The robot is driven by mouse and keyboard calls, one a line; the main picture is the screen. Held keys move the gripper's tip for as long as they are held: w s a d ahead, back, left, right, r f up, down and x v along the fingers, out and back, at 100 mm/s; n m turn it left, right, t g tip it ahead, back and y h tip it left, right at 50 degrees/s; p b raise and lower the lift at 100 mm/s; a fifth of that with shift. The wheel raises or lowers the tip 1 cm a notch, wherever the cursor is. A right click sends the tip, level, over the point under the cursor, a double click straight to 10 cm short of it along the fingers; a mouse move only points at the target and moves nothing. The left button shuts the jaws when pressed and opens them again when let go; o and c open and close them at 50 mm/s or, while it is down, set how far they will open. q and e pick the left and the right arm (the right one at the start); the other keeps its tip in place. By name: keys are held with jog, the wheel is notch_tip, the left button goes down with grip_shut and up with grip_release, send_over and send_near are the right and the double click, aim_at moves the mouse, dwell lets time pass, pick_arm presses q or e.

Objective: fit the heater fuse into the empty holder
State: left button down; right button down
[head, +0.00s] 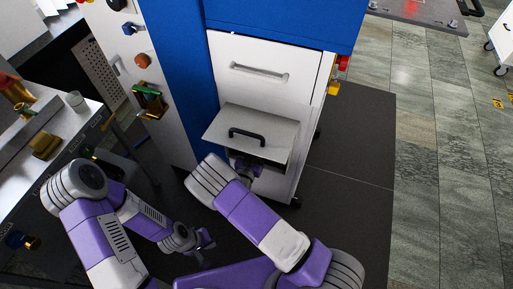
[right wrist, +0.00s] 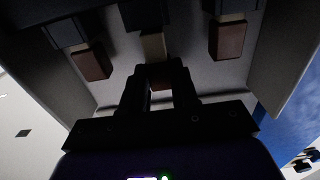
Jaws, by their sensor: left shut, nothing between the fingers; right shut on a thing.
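In the right wrist view my right gripper (right wrist: 165,72) is shut on the heater fuse (right wrist: 160,84), a brown block with a tan end (right wrist: 154,46). The tan end points at a dark middle holder (right wrist: 145,14); I cannot tell whether it is inside or just below it. Brown blocks sit in the left holder (right wrist: 92,62) and the right holder (right wrist: 229,40). In the head view my right gripper (head: 247,170) is mostly hidden at the opening under the raised flap (head: 270,130). My left gripper (head: 207,239) is shut and empty, low in front of the cabinet.
The white cabinet has a closed drawer (head: 250,72) above the flap, whose black handle (head: 248,135) faces up. Compartment walls flank my right gripper closely. A bench (head: 22,190) stands at the left. Dark floor matting (head: 350,150) is clear to the right.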

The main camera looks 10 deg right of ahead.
jog(key=shift+f, duration=1.45)
dwell(0.6)
jog(key=c, duration=0.8)
grip_release()
jog(key=shift+p+v, duration=0.95)
jog(key=shift+v, duration=2.85)
jog(key=s+d+f+n+g+y+p, duration=0.1)
jog(key=s+d+f+g+y+p, duration=0.25)
jog(key=s+f+g+y, duration=0.45)
jog(key=s+a+r+n+g+y+p, duration=0.1)
jog(key=s+r+g+y, duration=0.1)
jog(key=s, duration=0.2)
jog(key=s+a+r+n+g+y+p, duration=0.1)
jog(key=s+r+g+y, duration=0.1)
jog(key=s+r, duration=0.1)
jog(key=s+a+r+n+g+y+p, duration=0.1)
jog(key=s+a+r+g+y+p, duration=0.1)
jog(key=s, duration=0.3)
jog(key=shift+s+r+g, duration=0.1)
jog(key=shift+r+g, duration=0.15)
jog(key=shift+g, duration=0.05)
